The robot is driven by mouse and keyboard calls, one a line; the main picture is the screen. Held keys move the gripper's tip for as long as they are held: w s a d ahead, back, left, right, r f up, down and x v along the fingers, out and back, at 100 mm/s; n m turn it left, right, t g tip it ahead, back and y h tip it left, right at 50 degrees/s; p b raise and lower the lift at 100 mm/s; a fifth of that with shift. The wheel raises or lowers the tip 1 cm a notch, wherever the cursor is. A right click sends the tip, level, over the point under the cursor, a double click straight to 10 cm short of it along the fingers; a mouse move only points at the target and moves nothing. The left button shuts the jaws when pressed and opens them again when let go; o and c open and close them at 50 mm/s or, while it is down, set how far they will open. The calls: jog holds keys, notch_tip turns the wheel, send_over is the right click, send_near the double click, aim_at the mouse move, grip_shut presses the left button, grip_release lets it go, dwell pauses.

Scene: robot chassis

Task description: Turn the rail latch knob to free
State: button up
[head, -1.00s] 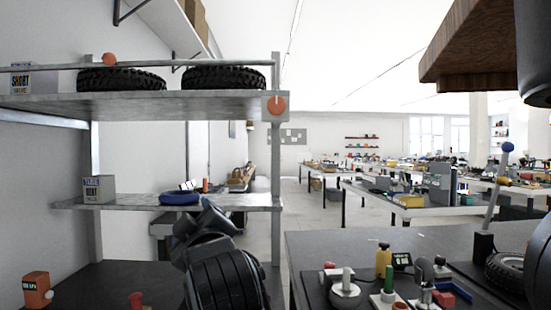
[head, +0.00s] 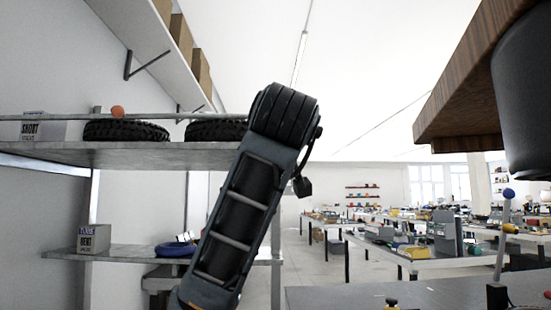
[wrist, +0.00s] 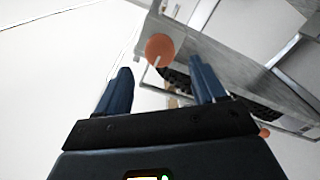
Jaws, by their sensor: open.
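The rail latch knob is a round orange disc (wrist: 160,48) with a pale slot, on a light grey plate at the end of the upper shelf (wrist: 225,62) in the wrist view. My gripper (wrist: 161,66) is open and empty. The knob shows between and just beyond its two blue fingertips, apart from both. In the head view my arm covers the shelf end, so the knob and my gripper are hidden there. The rail (head: 60,117) runs along the front of the upper shelf.
A lower shelf (head: 60,253) holds another box (head: 94,239) and a blue ring (head: 176,249). A wooden slab (head: 470,85) overhangs at right.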

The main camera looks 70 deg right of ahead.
jog(key=x, duration=0.7)
jog(key=c, duration=1)
